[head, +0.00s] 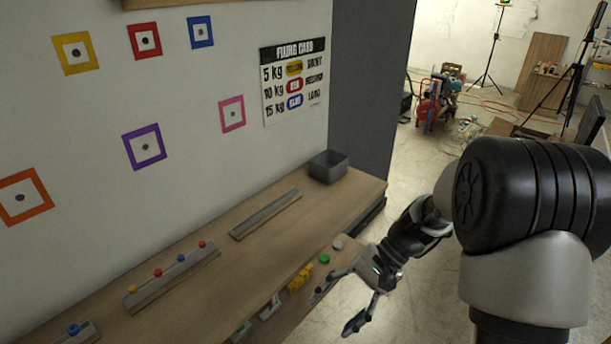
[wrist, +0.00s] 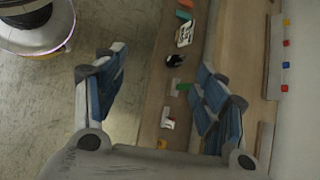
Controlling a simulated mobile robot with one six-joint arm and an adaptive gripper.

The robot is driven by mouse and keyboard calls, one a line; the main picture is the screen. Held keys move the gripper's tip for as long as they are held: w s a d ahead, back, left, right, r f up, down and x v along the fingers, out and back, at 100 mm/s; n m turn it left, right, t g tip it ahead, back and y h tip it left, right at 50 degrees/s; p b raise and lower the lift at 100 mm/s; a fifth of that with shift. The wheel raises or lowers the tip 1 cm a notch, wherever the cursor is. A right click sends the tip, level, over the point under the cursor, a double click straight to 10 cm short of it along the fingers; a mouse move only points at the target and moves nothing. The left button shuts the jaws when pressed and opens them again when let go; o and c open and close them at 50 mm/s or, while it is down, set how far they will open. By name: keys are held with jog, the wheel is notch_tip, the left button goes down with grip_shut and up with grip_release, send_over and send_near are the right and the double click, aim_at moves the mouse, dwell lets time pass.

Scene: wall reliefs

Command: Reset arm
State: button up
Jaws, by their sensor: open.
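My arm reaches in from the right in the head view, and my gripper (head: 335,309) hangs in front of the lower shelf's edge. It is open, with its two fingers spread apart and no object between them. In the wrist view my gripper (wrist: 160,100) also shows open, with blue-grey fingers on both sides. Floor and the lower shelf (wrist: 150,105) lie below it, with several small items on that shelf. The right finger hides part of the shelf edge.
A wooden bench (head: 225,280) runs along the wall with a peg rail (head: 172,277), an empty rail (head: 265,213) and a grey bin (head: 328,166). A fixing card (head: 293,82) and coloured square frames hang above. Open floor (head: 425,285) lies right of the bench.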

jog(key=s+d+r+n+t+h, duration=0.3)
jog(key=s+d+r+t+h, duration=0.1)
jog(key=s+r, duration=0.3)
jog(key=s+d+r+n+t+h, duration=0.3)
jog(key=s+r+t+h, duration=0.1)
jog(key=s+r, duration=0.3)
jog(key=shift+s+d+r, duration=0.3)
jog(key=shift+s+d, duration=0.05)
jog(key=shift+s, duration=0.85)
